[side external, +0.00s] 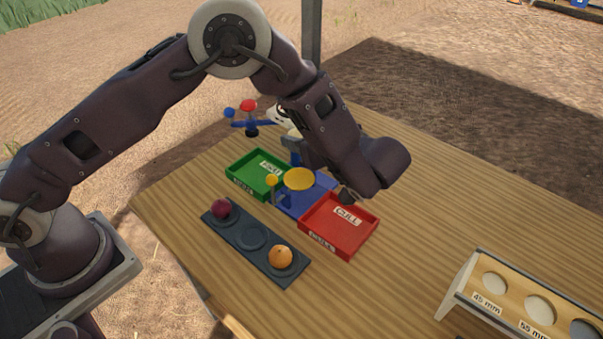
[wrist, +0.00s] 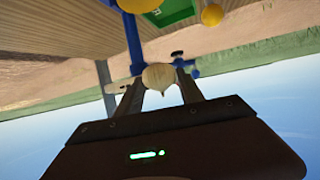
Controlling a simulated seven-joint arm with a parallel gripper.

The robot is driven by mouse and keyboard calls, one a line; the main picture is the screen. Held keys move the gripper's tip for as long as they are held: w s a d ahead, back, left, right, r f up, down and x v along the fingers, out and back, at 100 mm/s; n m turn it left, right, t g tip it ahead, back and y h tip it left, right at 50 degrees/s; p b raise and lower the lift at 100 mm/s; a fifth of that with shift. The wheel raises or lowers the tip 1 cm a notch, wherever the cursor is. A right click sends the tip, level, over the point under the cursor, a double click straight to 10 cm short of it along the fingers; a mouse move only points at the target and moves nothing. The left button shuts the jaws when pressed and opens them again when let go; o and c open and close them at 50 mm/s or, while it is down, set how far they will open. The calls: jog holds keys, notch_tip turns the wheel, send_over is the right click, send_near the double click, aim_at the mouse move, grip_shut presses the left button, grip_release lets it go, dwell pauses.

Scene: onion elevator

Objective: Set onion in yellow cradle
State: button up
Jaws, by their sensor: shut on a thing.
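In the wrist view, a pale onion (wrist: 158,76) sits between the two fingers of my gripper (wrist: 159,86), which is shut on it. The yellow cradle (side external: 299,179) shows in the side view as a yellow disc over a blue base (side external: 305,202). In the wrist view, a yellow part, likely the cradle (wrist: 138,4), is cut off by the top edge, apart from the onion. In the side view, my arm hides most of the gripper and I cannot see its fingertips clearly.
A green tray (side external: 232,176) is left of the cradle, and a red CULL tray (side external: 318,240) is right. A dark rack (side external: 252,237) in front holds a purple onion (side external: 221,208) and an orange onion (side external: 281,257). A sizing board (side external: 515,302) stands front right.

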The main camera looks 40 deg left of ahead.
aim_at(303, 184)
notch_tip(303, 184, down, 10)
jog(key=shift+f, duration=0.1)
jog(key=shift+f, duration=0.1)
jog(key=o, duration=1.4)
